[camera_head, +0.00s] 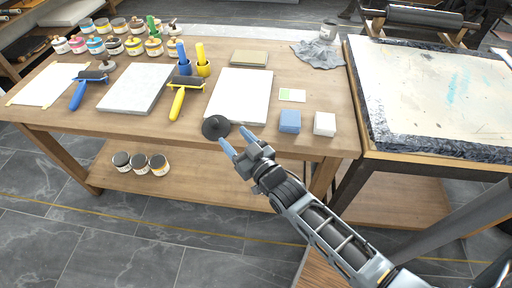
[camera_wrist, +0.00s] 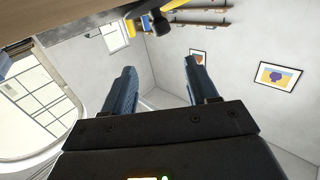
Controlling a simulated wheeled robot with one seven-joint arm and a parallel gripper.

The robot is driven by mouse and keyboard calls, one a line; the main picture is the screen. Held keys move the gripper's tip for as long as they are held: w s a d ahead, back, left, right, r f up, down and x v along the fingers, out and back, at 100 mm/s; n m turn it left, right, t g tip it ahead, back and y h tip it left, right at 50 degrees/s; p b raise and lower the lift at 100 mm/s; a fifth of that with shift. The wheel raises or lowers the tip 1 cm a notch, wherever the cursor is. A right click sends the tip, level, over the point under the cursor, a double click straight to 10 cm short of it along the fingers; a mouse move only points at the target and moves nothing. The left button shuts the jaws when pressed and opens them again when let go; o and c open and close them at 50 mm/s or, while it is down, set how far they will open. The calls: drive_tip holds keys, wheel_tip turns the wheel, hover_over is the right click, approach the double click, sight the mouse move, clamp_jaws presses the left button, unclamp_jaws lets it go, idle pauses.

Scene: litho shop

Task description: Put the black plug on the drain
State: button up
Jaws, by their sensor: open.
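The black plug (camera_head: 214,128) is a round dark disc with a small raised middle. It lies at the front edge of the wooden table, by the near left corner of a white slab. My gripper (camera_head: 238,141) is open, with its blue fingertips just in front of and to the right of the plug, not around it. In the wrist view my gripper (camera_wrist: 161,85) has both fingers apart with nothing between them. A dark knob (camera_wrist: 160,23) shows beyond the fingers there; I cannot tell if it is the plug. I see no drain in either view.
The wooden table (camera_head: 55,120) holds white slabs (camera_head: 240,92), a yellow roller (camera_head: 177,103), a blue roller (camera_head: 79,94), ink jars, a blue block (camera_head: 290,120) and a white block (camera_head: 325,123). A stone-topped press bed (camera_head: 420,85) stands at the right. Grey floor is clear in front.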

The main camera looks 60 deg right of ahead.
drive_tip(key=shift+s+a, duration=0.1)
drive_tip(key=s+a+r+n+y, duration=0.1)
drive_tip(key=s+a+r, duration=0.3)
drive_tip(key=s, duration=0.4)
drive_tip(key=s+a+r+n+g+y, duration=0.1)
drive_tip(key=s+a+r+n+y, duration=0.1)
drive_tip(key=s+a+r+y, duration=0.2)
drive_tip(key=s+a+r+n+y, duration=0.1)
drive_tip(key=s+a+r, duration=0.5)
drive_tip(key=s, duration=0.8)
drive_tip(key=a+y, duration=0.1)
drive_tip(key=a, duration=0.2)
drive_tip(key=shift+a+n, duration=0.25)
drive_tip(key=shift+n, duration=0.15)
drive_tip(key=shift+s+r+g+y, duration=0.15)
drive_tip(key=shift+r+g+y, duration=0.15)
drive_tip(key=shift+r, duration=0.05)
drive_tip(key=shift+f, duration=0.1)
